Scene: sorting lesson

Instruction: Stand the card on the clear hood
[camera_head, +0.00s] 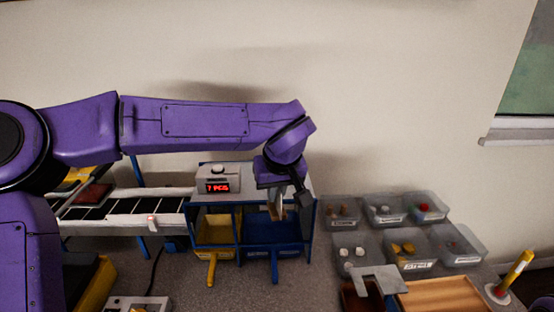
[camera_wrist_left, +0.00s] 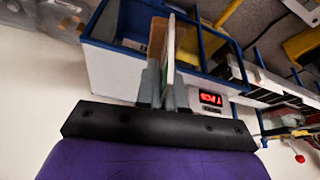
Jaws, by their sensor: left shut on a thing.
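My left gripper (camera_head: 277,206) is shut on a thin card (camera_wrist_left: 171,45). In the left wrist view the card stands up edge-on between the fingers (camera_wrist_left: 163,88), with a pale edge and some green. A brown piece (camera_wrist_left: 157,37) shows close beside it; I cannot tell whether it belongs to the card. In the head view the gripper points down over the blue-framed sorter, and the fingers hide part of it. A pale, see-through-looking top (camera_head: 240,182) covers the sorter and may be the clear hood. I cannot tell whether the card touches it. My right gripper is out of view.
A counter box with a red display (camera_head: 217,187) stands left of the gripper, by the conveyor (camera_head: 130,215). Yellow (camera_head: 216,233) and blue (camera_head: 270,232) bins sit below. Several clear labelled trays (camera_head: 408,262) and a wooden tray (camera_head: 445,296) lie to the right.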

